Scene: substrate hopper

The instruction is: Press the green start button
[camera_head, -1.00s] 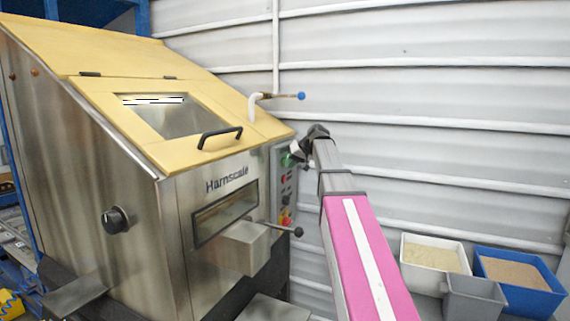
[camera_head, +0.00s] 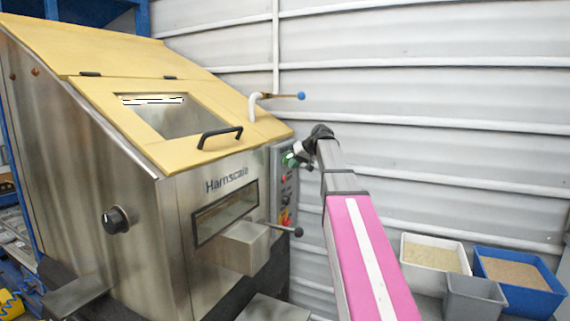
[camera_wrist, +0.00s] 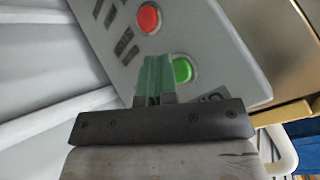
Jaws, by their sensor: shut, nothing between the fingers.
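The round green start button (camera_wrist: 182,71) is on a grey control panel in the wrist view, its left edge partly hidden by my gripper's fingers. My gripper (camera_wrist: 154,62) is shut and empty, its green fingers together. The fingertips appear just left of the button and overlap its edge in the wrist view. I cannot tell whether they touch it or the panel. In the head view my gripper (camera_head: 292,159) is at the upper part of the control panel (camera_head: 276,190), on the right side of the steel hopper machine.
A red button (camera_wrist: 148,18) is on the same panel, farther up in the wrist view. A lever with a black knob (camera_head: 298,232) sticks out below. A blue-tipped handle (camera_head: 300,96) is above. A white bin (camera_head: 432,282) and a blue bin (camera_head: 520,303) stand at lower right.

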